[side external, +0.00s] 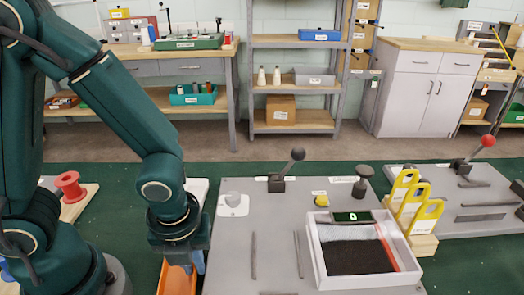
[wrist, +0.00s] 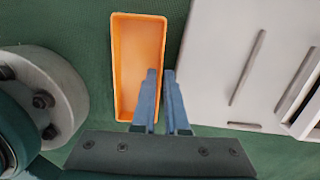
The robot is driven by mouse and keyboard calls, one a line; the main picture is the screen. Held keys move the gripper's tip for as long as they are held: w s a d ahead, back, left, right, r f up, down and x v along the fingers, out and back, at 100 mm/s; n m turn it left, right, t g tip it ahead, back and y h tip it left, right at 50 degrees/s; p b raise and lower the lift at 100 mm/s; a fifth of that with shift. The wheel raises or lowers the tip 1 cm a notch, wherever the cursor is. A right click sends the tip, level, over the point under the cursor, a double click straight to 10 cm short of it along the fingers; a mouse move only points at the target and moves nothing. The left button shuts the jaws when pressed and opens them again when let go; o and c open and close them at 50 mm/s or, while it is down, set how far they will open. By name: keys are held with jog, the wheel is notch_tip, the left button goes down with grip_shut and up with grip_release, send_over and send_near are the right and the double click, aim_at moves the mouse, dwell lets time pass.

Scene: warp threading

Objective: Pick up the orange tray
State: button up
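The orange tray (wrist: 126,65) is a long, narrow, open box, empty where I see into it. It lies on the green surface left of the grey board in the wrist view. In the side view only part of the tray (side external: 177,281) shows below my gripper (side external: 190,258), cut off by the frame's bottom. In the wrist view the two blue fingers of my gripper (wrist: 161,75) are close together with a narrow gap. They line up with the tray's right wall, one on either side of it. I cannot tell whether they press on the wall.
The grey board (side external: 232,250) with slots and a black-knobbed lever (side external: 297,155) lies right of my gripper. A white box with dark filling (side external: 314,262) stands on it. A red spool (side external: 69,186) is at the left. Yellow hooks (side external: 405,190) stand further right.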

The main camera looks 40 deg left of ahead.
grip_shut()
jog(key=shift+r, duration=0.1)
dwell(1.4)
